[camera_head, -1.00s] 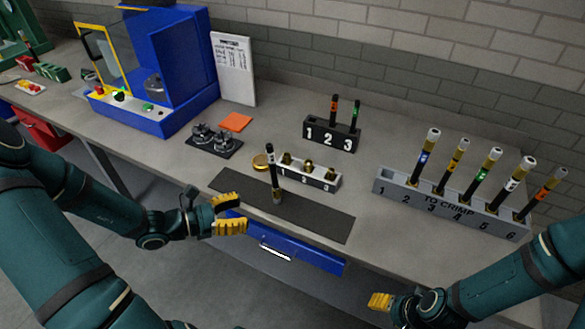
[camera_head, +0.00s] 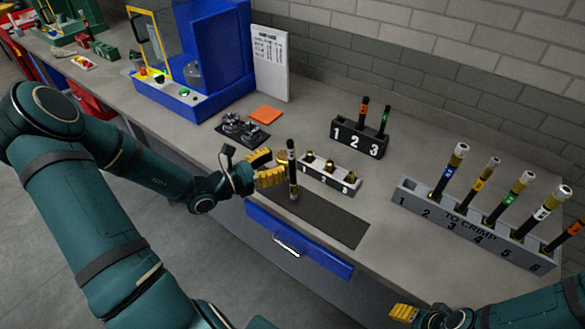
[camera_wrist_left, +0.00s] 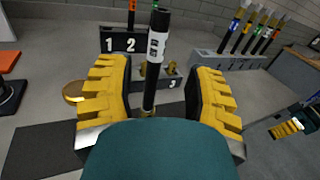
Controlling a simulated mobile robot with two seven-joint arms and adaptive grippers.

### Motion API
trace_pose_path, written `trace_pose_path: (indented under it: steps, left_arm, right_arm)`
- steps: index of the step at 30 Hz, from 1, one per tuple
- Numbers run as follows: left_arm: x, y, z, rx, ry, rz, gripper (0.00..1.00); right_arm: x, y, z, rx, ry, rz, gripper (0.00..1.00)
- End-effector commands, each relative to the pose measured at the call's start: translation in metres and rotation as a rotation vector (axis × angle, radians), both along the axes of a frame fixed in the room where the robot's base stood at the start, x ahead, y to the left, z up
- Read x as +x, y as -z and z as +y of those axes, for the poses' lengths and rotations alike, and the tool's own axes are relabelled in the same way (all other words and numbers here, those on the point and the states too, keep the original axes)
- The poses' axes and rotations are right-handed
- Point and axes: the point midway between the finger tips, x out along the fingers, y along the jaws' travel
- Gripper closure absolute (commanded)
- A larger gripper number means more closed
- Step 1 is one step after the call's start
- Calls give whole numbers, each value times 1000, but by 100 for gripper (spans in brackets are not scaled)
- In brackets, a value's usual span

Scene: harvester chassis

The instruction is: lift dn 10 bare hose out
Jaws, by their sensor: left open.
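A black hose with white markings (camera_head: 292,165) stands upright on the dark mat (camera_head: 335,219). It also shows in the left wrist view (camera_wrist_left: 156,60), its lower end hidden by my gripper body. My left gripper (camera_head: 272,168) is open, with its yellow fingertips right at the hose. In the left wrist view the hose stands between the two spread fingers (camera_wrist_left: 160,98) and appears to touch neither. I cannot tell whether it is the DN 10 hose. My right gripper (camera_head: 404,312) is low at the front, partly cut off; its jaw opening is unclear.
A white block with brass fittings (camera_head: 330,174) stands just right of the hose. A black 1-2-3 holder (camera_head: 358,138) with two hoses is behind it. A grey "TO CRIMP" rack (camera_head: 470,228) holds several hoses. A blue machine (camera_head: 213,60) and blue drawer (camera_head: 298,243) are left and in front.

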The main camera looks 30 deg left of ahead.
Motion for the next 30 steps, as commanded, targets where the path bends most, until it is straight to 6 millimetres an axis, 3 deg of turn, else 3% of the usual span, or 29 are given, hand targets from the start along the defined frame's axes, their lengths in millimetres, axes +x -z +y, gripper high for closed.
trace_pose_path:
  steps: [5,15,24,29,30]
  left_arm:
    - [10,0,-4,0,2,0,47]
    - [50,2,-19,-1,1,0,47]
    - [53,2,-21,0,0,1,45]
    - [53,2,-21,0,0,1,100]
    - [53,2,-21,0,0,1,100]
  right_arm:
    - [0,1,0,0,0,0,43]
    - [0,4,0,-1,0,0,43]
    - [0,4,0,-1,0,0,43]
    - [0,4,0,-1,0,0,43]
    - [0,4,0,-1,0,0,43]
